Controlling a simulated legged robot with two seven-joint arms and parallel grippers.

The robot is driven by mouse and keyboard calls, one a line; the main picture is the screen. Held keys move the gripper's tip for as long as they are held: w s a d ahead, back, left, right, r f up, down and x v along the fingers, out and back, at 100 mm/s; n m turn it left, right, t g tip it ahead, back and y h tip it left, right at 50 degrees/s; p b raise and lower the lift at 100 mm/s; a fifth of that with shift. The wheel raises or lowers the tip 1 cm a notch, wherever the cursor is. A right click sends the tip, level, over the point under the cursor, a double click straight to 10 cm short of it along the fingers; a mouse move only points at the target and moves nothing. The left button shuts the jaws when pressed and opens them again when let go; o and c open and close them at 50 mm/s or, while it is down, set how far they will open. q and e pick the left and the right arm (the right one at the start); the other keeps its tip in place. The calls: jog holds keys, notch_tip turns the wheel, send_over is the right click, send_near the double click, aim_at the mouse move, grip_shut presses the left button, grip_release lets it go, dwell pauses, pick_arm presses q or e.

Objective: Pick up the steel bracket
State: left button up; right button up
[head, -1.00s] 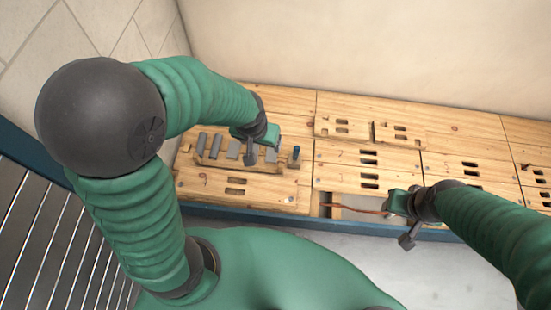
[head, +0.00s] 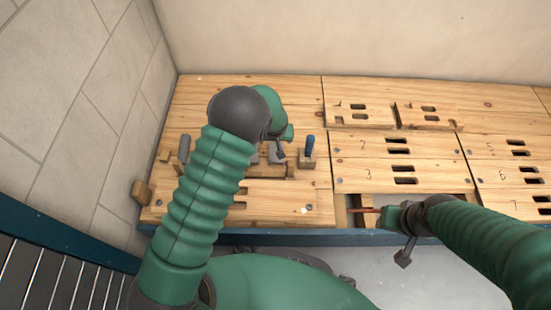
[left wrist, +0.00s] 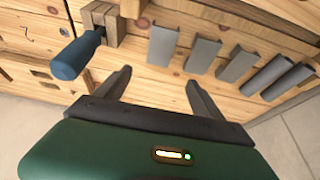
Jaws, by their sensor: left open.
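Several grey metal pieces stand in a row on a wooden rack. Which one is the steel bracket I cannot tell for sure; the flat channel-shaped pieces (left wrist: 203,55) look most like brackets. The nearest channel piece (left wrist: 163,45) lies just beyond my left gripper's fingertips (left wrist: 157,78). My left gripper is open, with nothing between its fingers. In the head view my left gripper (head: 277,148) is over the rack, and my arm hides most of the row. My right gripper (head: 393,220) is at the bench's front edge beside a thin reddish rod (head: 364,210); its jaws are unclear.
A blue-handled tool (head: 310,146) stands in a wooden block right of the row; it also shows in the left wrist view (left wrist: 75,55). Two grey tubes (left wrist: 275,77) end the row. Slotted wooden panels (head: 440,150) cover the bench to the right. A wall stands behind.

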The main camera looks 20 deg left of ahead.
pick_arm(q)
jog(key=b+x, duration=0.1)
jog(key=x, duration=0.2)
jog(key=b+x, duration=0.2)
jog(key=x, duration=0.1)
jog(key=b+x, duration=0.1)
jog(key=x, duration=0.2)
jog(key=shift+d+f+b, duration=0.25)
jog(key=shift+d+b, duration=0.05)
jog(key=b+x, duration=0.5)
jog(key=shift+w+a+f, duration=0.1)
jog(key=shift+a+f, duration=0.05)
jog(key=shift+r, duration=0.2)
jog(key=c, duration=1.6)
